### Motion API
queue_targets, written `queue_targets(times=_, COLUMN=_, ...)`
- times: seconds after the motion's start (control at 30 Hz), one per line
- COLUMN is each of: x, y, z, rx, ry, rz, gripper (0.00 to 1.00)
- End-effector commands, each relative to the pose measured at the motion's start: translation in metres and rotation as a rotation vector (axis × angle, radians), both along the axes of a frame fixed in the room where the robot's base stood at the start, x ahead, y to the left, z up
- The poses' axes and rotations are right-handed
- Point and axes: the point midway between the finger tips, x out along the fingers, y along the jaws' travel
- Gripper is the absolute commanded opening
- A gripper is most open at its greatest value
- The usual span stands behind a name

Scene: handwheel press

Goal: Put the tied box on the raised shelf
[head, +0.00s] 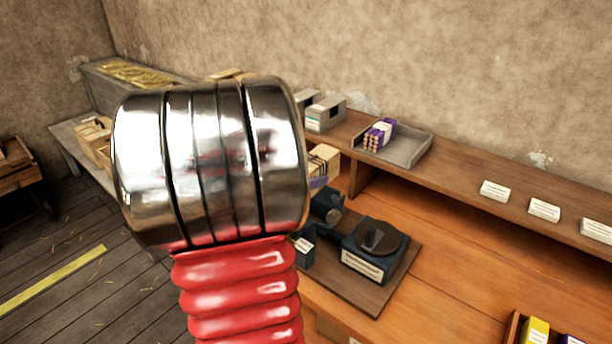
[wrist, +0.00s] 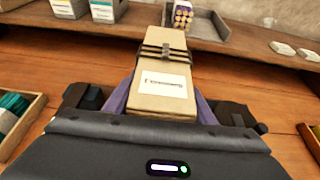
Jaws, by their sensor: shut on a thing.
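The tied box (wrist: 160,88) is a long tan cardboard box with dark straps around its far part and a white label. In the wrist view my gripper (wrist: 160,112) is shut on its near part, a purple finger on each side. The box's far end points toward the raised shelf (wrist: 225,43); I cannot tell whether they touch. In the head view the tied box (head: 325,156) shows only partly behind my arm, in front of the shelf. The raised shelf (head: 462,172) is a brown plank along the wall.
On the shelf are grey boxes (head: 325,112), a grey tray (head: 410,152) with a purple-wrapped bundle (head: 380,134), and several white cards (head: 544,209). A dark device (head: 375,250) stands on the bench below. An open bin (head: 540,330) is at lower right. The shelf between tray and cards looks clear.

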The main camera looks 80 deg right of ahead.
Motion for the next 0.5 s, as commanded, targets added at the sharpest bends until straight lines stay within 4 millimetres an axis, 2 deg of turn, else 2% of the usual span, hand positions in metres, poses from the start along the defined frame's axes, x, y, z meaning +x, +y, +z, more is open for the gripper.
queue_targets(times=0.17, x=0.020, y=0.004, z=-0.001, rx=-0.001, ry=0.000, rz=0.044, gripper=0.26)
queue_targets(times=0.27, x=0.044, y=0.009, z=-0.003, rx=0.000, ry=-0.001, rz=0.096, gripper=0.26)
queue_targets(times=0.5, x=0.120, y=0.034, z=-0.009, rx=0.000, ry=0.000, rz=0.270, gripper=0.26)
